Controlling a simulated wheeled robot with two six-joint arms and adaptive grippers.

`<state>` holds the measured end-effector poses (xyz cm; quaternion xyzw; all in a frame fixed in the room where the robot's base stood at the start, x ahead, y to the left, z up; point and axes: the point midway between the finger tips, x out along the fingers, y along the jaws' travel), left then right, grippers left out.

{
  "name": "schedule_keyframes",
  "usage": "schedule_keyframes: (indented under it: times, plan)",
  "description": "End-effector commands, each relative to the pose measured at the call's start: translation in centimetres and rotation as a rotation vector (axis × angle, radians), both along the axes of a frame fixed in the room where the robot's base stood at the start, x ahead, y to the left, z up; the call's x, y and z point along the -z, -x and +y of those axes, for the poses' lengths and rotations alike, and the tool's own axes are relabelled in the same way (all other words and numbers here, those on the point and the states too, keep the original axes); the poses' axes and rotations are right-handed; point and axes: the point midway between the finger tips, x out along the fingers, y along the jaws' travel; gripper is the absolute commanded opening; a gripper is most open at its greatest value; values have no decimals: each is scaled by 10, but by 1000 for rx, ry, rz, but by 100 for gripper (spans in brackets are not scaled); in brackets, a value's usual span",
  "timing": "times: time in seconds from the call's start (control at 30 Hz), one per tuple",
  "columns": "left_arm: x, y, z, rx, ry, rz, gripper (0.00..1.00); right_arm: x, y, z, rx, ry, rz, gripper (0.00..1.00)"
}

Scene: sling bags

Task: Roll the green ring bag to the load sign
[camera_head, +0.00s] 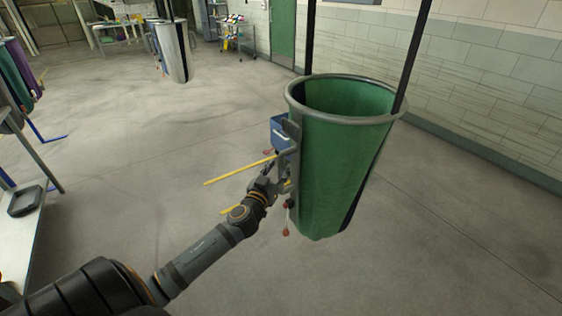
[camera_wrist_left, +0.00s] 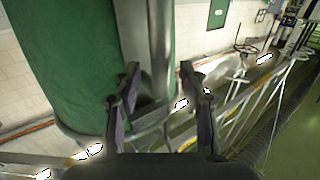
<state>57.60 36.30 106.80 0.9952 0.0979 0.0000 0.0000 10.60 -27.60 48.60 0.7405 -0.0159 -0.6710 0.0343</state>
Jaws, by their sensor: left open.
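The green ring bag (camera_head: 338,165) is a tall, tapering green bag with a grey ring at its open top, standing right of centre in the head view. Its green side also fills the upper left of the wrist view (camera_wrist_left: 65,60). A blue box (camera_head: 283,136) and yellow bars are at its left side. My left gripper (camera_head: 277,184) is at the bag's lower left side. In the wrist view its fingers (camera_wrist_left: 158,86) are apart, with a grey upright bar (camera_wrist_left: 160,45) showing between them; I cannot tell whether they touch it. My right gripper is out of view. I cannot make out a load sign.
Another bag (camera_head: 172,52), grey and black, stands at the back left. A table (camera_head: 20,235) is at the left edge. A tiled wall (camera_head: 490,75) runs along the right, with a green door (camera_head: 283,32) behind. The middle floor is open.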

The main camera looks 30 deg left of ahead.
Motion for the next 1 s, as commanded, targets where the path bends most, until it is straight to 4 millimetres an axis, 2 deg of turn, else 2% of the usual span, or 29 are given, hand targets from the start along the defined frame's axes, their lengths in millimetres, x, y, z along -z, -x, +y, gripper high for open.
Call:
schedule_keyframes:
  times: [0.03,0.2,0.47,0.8,1.0]
  plan:
    - [-5,-8,2,-4,3,-2,42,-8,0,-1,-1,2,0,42]
    - [-1,-23,5,-1,2,1,42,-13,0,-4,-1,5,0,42]
    - [0,-26,5,0,0,1,42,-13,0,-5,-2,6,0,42]
    - [0,-25,5,0,0,1,0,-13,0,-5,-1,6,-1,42]
    - [0,-25,5,0,0,1,0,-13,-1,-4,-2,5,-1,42]
